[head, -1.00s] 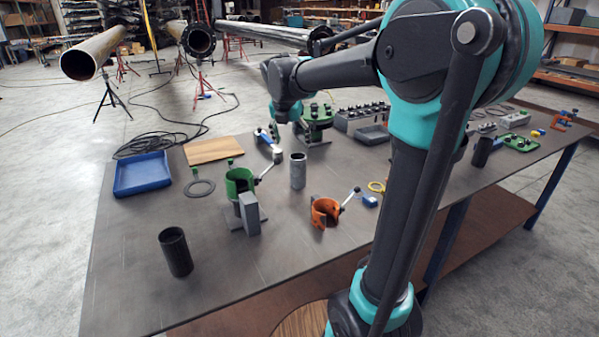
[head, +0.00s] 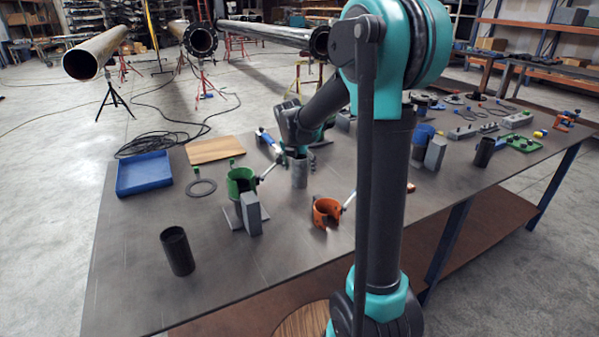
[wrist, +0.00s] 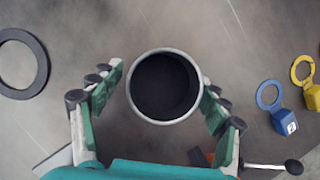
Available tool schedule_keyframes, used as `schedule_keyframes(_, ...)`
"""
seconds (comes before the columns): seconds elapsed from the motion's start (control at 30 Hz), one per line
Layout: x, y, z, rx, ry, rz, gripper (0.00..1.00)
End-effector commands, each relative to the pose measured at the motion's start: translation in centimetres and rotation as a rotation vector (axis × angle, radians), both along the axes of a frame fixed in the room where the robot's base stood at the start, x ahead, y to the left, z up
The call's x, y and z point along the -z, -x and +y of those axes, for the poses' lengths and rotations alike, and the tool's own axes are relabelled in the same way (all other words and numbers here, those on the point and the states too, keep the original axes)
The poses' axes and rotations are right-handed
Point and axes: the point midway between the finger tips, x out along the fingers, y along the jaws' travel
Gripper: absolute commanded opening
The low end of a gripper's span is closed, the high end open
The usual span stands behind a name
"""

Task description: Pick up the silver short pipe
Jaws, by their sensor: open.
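The silver short pipe (head: 299,172) stands upright on the table in the head view, with its top partly behind my gripper (head: 297,152). In the wrist view I look down on the pipe's round open rim (wrist: 139,113), with its dark inside showing. My gripper (wrist: 158,100) is open, with one green-padded finger on the left of the pipe and one on the right. A gap shows on the left; the right finger looks very close to the rim, and I cannot tell whether it touches.
A green clamp (head: 240,182) stands left of the pipe and an orange clamp (head: 327,212) in front of it. A dark pipe (head: 177,252) stands at the front left. A blue tray (head: 144,174) and a flat grey ring (head: 201,187) lie to the left. The table's front left is mostly clear.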

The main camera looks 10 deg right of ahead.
Motion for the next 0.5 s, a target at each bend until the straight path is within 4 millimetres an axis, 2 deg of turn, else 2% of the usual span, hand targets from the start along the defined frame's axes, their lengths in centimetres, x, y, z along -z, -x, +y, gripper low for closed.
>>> schedule_keyframes(0.1, 0.72, -0.25, -0.16, 0.001, 0.000, 0.000, 0.75)
schedule_keyframes(0.33, 0.80, -0.27, -0.18, 0.001, 0.000, 0.000, 0.75)
schedule_keyframes(0.5, 0.78, -0.26, -0.18, 0.001, 0.000, 0.000, 0.54)
